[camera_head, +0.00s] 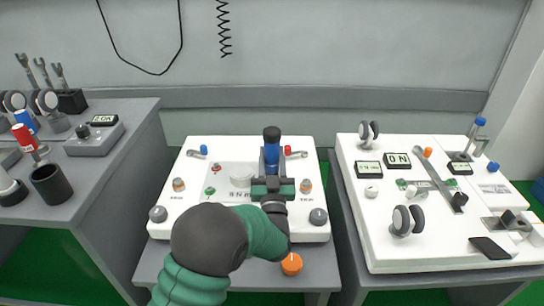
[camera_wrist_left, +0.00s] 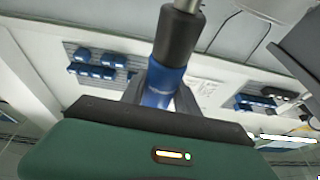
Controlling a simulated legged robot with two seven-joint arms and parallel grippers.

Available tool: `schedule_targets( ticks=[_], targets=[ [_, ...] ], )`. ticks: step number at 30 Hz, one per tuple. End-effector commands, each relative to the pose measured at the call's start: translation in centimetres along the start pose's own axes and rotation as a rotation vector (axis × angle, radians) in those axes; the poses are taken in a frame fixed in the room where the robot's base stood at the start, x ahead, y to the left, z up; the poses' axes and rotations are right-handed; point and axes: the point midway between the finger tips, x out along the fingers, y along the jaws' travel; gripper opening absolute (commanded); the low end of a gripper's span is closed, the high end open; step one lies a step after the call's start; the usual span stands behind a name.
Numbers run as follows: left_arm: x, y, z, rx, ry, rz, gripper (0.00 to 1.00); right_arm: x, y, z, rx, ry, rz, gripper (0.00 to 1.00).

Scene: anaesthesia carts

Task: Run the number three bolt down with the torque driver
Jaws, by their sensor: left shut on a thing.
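My left gripper (camera_head: 272,186) is shut on the torque driver (camera_head: 272,150), which has a blue body and a black end. The driver stands roughly upright over the right half of the middle white panel (camera_head: 229,222). In the left wrist view the driver (camera_wrist_left: 170,45) rises from between the dark jaws. My gripper and arm hide its lower end, so I cannot tell what it touches. Copper-coloured bolt-like posts stand at the left (camera_head: 179,184) and right (camera_head: 305,186) of the panel. The markings are too small to read, so I cannot pick out number three. My right gripper is not in view.
Grey knobs stand at the panel's left (camera_head: 157,214) and right (camera_head: 318,217) front corners. An orange knob (camera_head: 291,264) is on the front edge. A white workstation (camera_head: 385,235) is at right, a grey bench (camera_head: 105,170) at left.

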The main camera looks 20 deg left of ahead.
Motion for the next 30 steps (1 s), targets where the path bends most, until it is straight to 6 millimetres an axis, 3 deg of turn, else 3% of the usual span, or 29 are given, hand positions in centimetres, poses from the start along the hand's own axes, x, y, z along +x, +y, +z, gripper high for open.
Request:
schedule_targets(
  ticks=[11,30],
  targets=[
    [-0.2,0.1,0.3,0.003,-0.016,0.003,0.0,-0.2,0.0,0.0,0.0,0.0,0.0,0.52],
    [2.0,0.0,-5.7,0.001,-0.002,0.0,0.0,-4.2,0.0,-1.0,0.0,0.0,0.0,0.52]
  ],
)
